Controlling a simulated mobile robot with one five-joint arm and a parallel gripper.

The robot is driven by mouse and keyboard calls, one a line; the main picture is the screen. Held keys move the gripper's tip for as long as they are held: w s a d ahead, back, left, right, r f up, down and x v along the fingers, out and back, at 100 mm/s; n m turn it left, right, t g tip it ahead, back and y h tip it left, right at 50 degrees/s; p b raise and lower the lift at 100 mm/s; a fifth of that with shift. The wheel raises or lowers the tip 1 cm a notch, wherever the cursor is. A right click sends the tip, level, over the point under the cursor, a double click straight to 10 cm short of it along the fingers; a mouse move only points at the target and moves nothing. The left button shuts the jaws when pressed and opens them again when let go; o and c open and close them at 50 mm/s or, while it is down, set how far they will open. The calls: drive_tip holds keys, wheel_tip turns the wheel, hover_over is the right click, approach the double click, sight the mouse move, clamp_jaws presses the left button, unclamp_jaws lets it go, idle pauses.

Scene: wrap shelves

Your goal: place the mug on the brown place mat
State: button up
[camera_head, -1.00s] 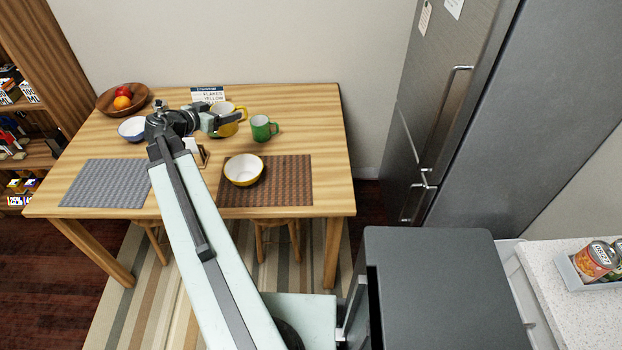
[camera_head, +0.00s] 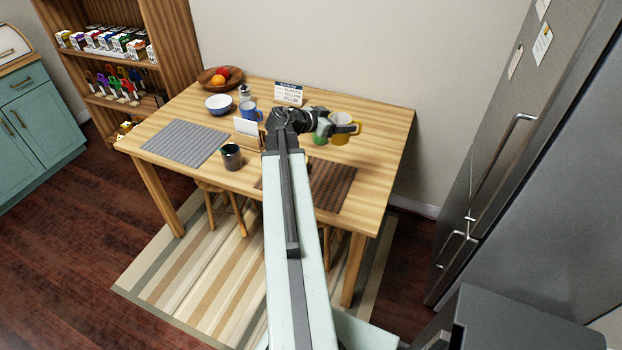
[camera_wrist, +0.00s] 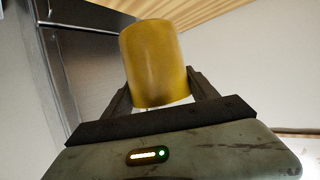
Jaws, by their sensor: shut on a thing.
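My gripper (camera_head: 328,127) is shut on a yellow mug (camera_head: 343,128), over the back right part of the wooden table in the head view. In the wrist view the yellow mug (camera_wrist: 156,65) sits between both fingers. The brown place mat (camera_head: 333,186) lies at the table's front right, nearer to me than the mug; my arm covers its left part. A green mug (camera_head: 320,137) shows partly behind my gripper. A blue mug (camera_head: 250,113) and a dark grey mug (camera_head: 231,157) stand further left. The white and yellow bowl is hidden.
A grey place mat (camera_head: 186,144) lies at the table's left. A blue and white bowl (camera_head: 218,104), a fruit bowl (camera_head: 212,80), a small sign (camera_head: 289,94) and a white card (camera_head: 246,127) also stand on the table. The fridge (camera_head: 530,170) is at the right.

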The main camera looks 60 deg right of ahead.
wheel_tip(320, 180, down, 18)
drive_tip(key=b, duration=1.7)
drive_tip(key=shift+f+b, duration=0.15)
drive_tip(key=shift+b, duration=0.2)
drive_tip(key=shift+r, duration=0.2)
drive_tip(key=shift+f, duration=0.15)
drive_tip(key=o, duration=1.7)
drive_tip(key=shift+r+p, duration=0.35)
drive_tip(key=shift+p, duration=0.05)
drive_tip(key=shift+f+p+v, duration=0.1)
drive_tip(key=shift+p+v, duration=1)
drive_tip(key=shift+v, duration=1.85)
drive_tip(key=shift+f+p+v, duration=0.15)
drive_tip(key=shift+p+v, duration=0.9)
drive_tip(key=shift+v, duration=1.95)
